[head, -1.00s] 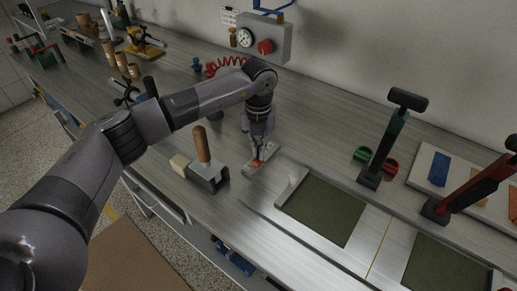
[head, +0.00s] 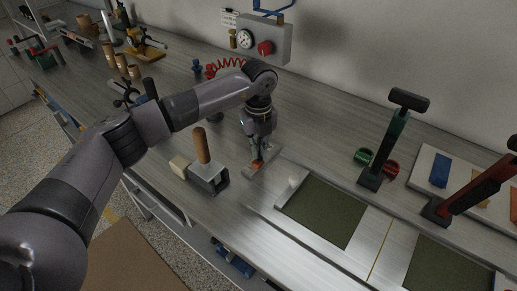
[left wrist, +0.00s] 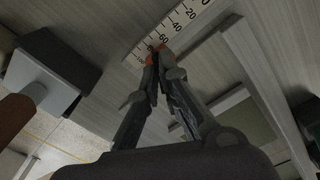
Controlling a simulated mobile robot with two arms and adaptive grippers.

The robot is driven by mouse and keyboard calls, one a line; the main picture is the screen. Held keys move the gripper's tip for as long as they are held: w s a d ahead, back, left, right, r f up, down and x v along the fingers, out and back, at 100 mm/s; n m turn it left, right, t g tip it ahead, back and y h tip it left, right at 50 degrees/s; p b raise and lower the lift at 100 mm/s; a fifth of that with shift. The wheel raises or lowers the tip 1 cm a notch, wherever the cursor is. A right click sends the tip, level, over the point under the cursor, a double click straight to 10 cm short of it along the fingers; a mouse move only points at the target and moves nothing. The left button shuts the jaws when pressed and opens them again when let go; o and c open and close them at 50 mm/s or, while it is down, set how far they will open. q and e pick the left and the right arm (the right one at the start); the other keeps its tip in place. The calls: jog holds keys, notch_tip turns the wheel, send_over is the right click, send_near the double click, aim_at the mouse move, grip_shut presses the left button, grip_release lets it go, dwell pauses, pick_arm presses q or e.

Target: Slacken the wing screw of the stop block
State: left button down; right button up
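The stop block's orange wing screw (head: 257,164) sits on a pale ruled bar (head: 249,174) left of the framed green plate. It also shows in the left wrist view (left wrist: 131,59) as orange on both sides of my fingertips, beside the bar's scale marks (left wrist: 175,28). My left gripper (head: 259,158) points down at it, and its fingertips (left wrist: 156,60) are closed together on the orange part, which they largely hide. The block's body under the screw is mostly hidden. My right gripper is in neither view.
A metal block with a wooden handle (head: 202,147) stands just left of the bar. A framed green plate (head: 320,210) lies to the right. Upright green-black (head: 388,140) and red-black (head: 473,188) levers stand further right. A gauge box (head: 265,42) hangs on the wall.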

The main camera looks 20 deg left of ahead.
pick_arm(q)
jog(key=shift+r, duration=0.1)
jog(key=c, duration=1.8)
grip_release()
notch_tip(320, 180, up, 12)
jog(key=shift+o, duration=0.4)
